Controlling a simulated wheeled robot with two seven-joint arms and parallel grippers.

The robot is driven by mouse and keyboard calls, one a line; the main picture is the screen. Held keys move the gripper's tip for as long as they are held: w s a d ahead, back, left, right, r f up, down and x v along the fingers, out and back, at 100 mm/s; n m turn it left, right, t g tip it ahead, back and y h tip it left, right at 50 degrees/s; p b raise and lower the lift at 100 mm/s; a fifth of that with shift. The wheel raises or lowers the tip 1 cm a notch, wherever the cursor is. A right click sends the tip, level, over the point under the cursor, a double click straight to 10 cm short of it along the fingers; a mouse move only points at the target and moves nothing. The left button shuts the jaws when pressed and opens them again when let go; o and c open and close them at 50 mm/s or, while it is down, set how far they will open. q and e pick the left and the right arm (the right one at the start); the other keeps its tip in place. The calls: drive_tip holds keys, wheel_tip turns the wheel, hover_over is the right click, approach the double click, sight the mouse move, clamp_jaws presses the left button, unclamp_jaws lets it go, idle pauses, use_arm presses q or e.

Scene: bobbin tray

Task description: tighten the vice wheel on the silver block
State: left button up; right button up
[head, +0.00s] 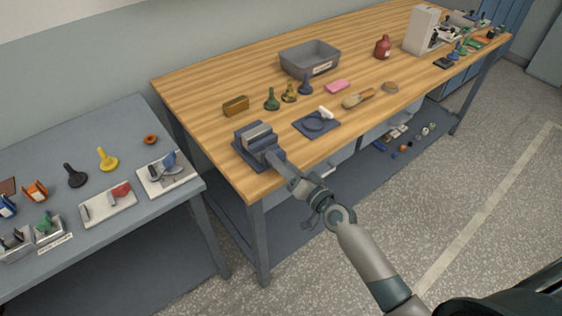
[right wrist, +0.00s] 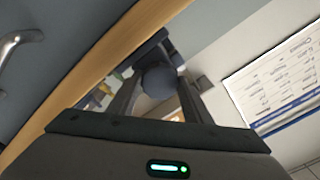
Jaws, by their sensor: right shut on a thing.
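The blue-grey vice (head: 243,146) stands at the near left corner of the wooden bench. The silver block (head: 258,134) sits between its jaws at the top. My right gripper (head: 274,160) reaches the vice's front from below right. In the right wrist view, the dark round vice wheel (right wrist: 160,82) lies between the two fingers of my right gripper (right wrist: 155,95), which are shut on it. In the head view the wheel is hidden behind the gripper. I cannot tell how tight the jaws are on the block. My left gripper is not in view.
On the wooden bench (head: 215,90) are a brown block (head: 236,106), a blue pad (head: 330,128), several small bobbin-like pieces and a grey tray (head: 293,67). A lower grey table (head: 110,125) with more fixtures stands at left. Open floor lies at right.

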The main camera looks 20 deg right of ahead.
drive_tip(key=m, duration=0.5)
drive_tip(key=shift+m, duration=0.3)
drive_tip(key=m+p, duration=0.1)
drive_tip(key=m, duration=0.4)
drive_tip(key=shift+m, duration=0.3)
drive_tip(key=o, duration=1.1)
drive_tip(key=shift+c, duration=0.2)
drive_tip(key=b+v, duration=0.4)
drive_tip(key=v, duration=1.3)
drive_tip(key=shift+s+b, duration=0.2)
drive_tip(key=shift+b, duration=0.1)
drive_tip(key=shift+d, duration=0.1)
